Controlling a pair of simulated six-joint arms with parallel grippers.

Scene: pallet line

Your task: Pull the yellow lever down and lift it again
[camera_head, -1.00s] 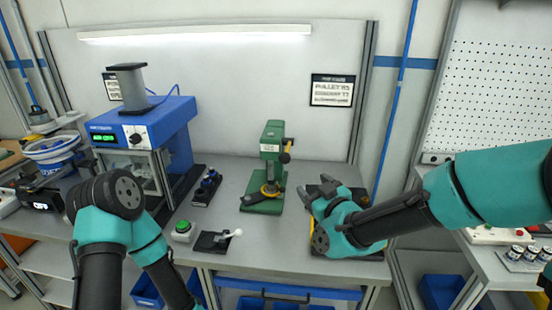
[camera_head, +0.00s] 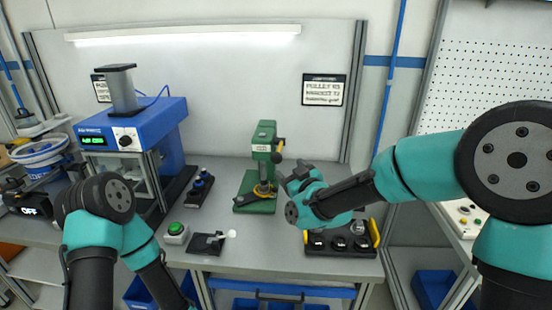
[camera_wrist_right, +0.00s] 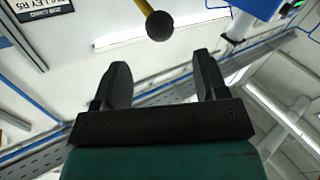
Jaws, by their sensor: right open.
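The yellow lever (camera_head: 280,146) with its black ball knob sticks out from the right side of the green press (camera_head: 264,150). In the right wrist view the knob and yellow rod (camera_wrist_right: 158,24) show at the top, ahead of the fingertips and apart from them. My right gripper (camera_head: 291,177) is open and empty, just right of the press and a little below the knob. Its two dark fingers (camera_wrist_right: 161,72) point toward the knob, with a clear gap between them. My left arm is in the head view at left, but its gripper is out of view.
A black tray with yellow handles (camera_head: 341,252) stands below my right forearm. A small white-tipped lever on a black base (camera_head: 205,244) and a green button box (camera_head: 176,233) sit at the front. A blue machine (camera_head: 150,125) stands at left.

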